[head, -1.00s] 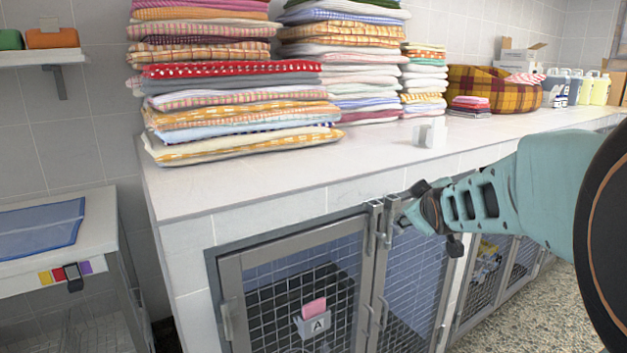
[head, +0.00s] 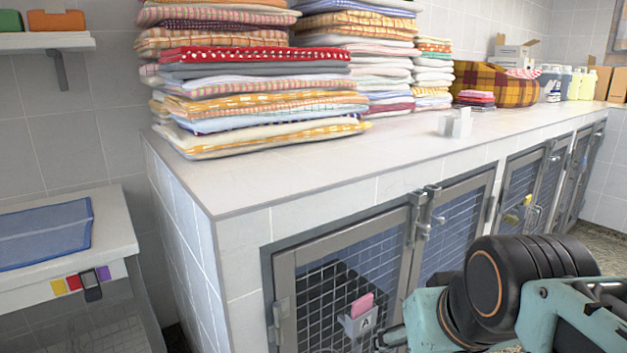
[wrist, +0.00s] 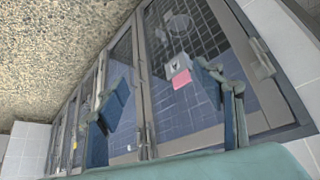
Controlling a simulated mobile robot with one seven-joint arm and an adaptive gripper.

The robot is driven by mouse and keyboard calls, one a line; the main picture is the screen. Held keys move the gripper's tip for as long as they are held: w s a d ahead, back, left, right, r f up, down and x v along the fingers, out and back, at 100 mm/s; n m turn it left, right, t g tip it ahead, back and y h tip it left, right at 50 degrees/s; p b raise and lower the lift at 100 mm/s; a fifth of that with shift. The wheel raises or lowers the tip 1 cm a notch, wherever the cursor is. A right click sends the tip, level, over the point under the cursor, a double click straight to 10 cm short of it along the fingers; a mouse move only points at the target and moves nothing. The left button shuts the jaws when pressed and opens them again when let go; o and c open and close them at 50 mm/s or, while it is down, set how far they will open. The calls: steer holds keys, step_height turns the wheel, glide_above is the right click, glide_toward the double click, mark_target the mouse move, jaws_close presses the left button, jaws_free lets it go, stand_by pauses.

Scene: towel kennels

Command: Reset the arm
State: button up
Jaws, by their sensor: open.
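My gripper (wrist: 162,78) is open and empty. Its two fingers stand apart in the wrist view, in front of the mesh kennel doors. In the head view my arm reaches in from the lower right, and the gripper is mostly cut off by the bottom edge. The kennel door (head: 287,307) with the "A" tag holder (head: 360,325) and pink card (head: 362,304) looks closed. The metal latch (head: 421,222) sits at the top between two doors, apart from my gripper.
A tiled counter (head: 300,186) over the kennels bears tall stacks of folded towels (head: 255,105), a small white block (head: 458,122) and a plaid pet bed (head: 500,84). A side table (head: 112,225) with a blue cloth (head: 45,235) stands left. Speckled floor (wrist: 50,45) is clear.

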steer(key=s+a+f+g, duration=0.1)
steer(key=s+a+f, duration=0.1)
steer(key=s+f, duration=0.15)
step_height(320, 180, up, 39)
steer(key=p, duration=3.8)
steer(key=shift+r, duration=0.1)
